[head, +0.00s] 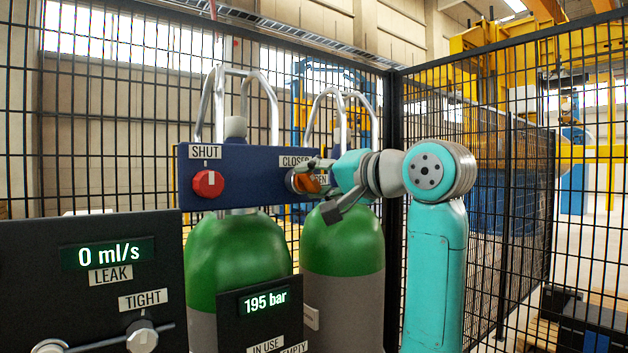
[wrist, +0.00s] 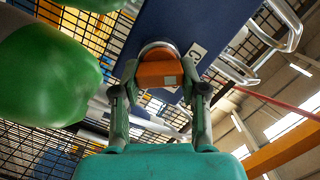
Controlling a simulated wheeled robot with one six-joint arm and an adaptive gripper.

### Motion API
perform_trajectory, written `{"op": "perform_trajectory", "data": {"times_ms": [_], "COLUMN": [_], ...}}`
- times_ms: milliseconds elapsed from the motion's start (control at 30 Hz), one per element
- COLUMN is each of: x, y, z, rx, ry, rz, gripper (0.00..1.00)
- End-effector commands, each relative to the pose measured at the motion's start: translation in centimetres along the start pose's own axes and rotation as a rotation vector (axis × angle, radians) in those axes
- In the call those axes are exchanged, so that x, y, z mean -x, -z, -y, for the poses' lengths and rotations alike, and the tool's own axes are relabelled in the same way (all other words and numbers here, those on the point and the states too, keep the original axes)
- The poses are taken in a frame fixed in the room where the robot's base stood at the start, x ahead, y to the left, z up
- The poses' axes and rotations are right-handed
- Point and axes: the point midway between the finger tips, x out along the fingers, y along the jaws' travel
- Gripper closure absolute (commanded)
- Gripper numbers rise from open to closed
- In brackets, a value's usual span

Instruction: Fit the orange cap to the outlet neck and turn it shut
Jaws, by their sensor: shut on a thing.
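My gripper (head: 318,182) is shut on the orange cap (head: 308,183) at the right part of the blue panel (head: 240,181). In the wrist view the cap (wrist: 160,74) sits between the two fingers of my gripper (wrist: 161,86). A pale round rim (wrist: 158,50) shows just beyond the cap, against the panel. The outlet neck is mostly hidden behind the cap, so I cannot tell how far the cap is seated. The labels beside it are partly covered; one reads "CLOSE" before it is cut off.
A red knob (head: 208,183) under a "SHUT" label is on the panel's left. Two green-topped cylinders (head: 238,252) stand below the panel. A dark box (head: 90,285) reads 0 ml/s leak, and a display (head: 264,301) reads 195 bar. Black mesh fence (head: 100,130) stands behind.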

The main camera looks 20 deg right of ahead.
Motion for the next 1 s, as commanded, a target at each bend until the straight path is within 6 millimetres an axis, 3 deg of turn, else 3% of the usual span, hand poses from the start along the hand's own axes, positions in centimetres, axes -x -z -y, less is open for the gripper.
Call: {"op": "perform_trajectory", "data": {"times_ms": [433,667,700,800,1000], "x": [0.00,0.01,0.02,0.01,0.00], "y": [-0.04,-0.09,-0.07,-0.06,-0.05], "z": [-0.01,-0.16,-0.09,-0.10,-0.14], "rx": [-0.072,-0.305,-0.322,-0.316,-0.315], "ry": [0.012,0.047,0.051,0.049,0.048], "rz": [0.001,0.001,0.001,0.001,0.001], "gripper": [1.00,1.00,0.52,0.28,0.28]}}
